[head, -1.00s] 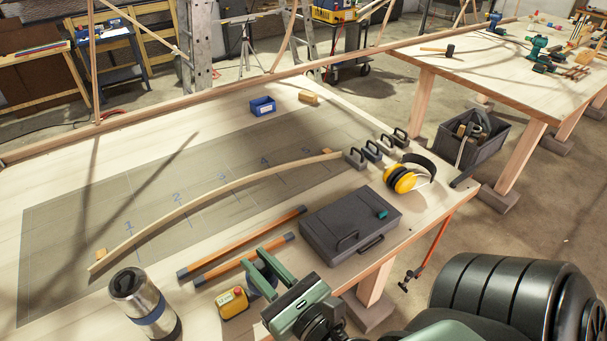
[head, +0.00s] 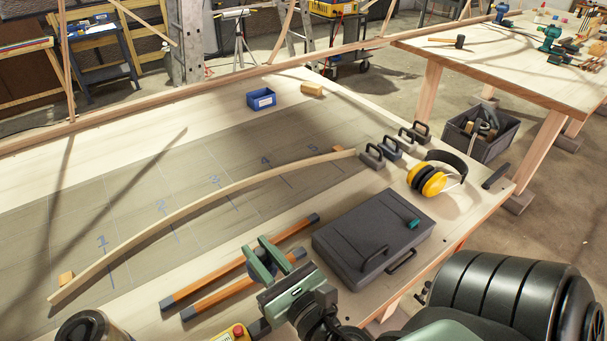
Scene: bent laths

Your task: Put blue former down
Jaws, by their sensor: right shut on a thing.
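My right gripper (head: 268,252) is at the lower middle, with its green fingers above the near part of the table. Several handled blocks stand in a row at the lath's far end: a grey one (head: 372,158), a blue-grey one (head: 391,149) and others behind. The bent lath (head: 210,202) curves across the grey marked sheet (head: 140,180). My left gripper is not in view.
Two orange-brown bars (head: 225,278) with dark ends lie under and beside the right gripper. A dark case (head: 365,235) and yellow earmuffs (head: 427,180) lie to the right. A yellow box (head: 235,333) and a flask (head: 88,330) stand at the front.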

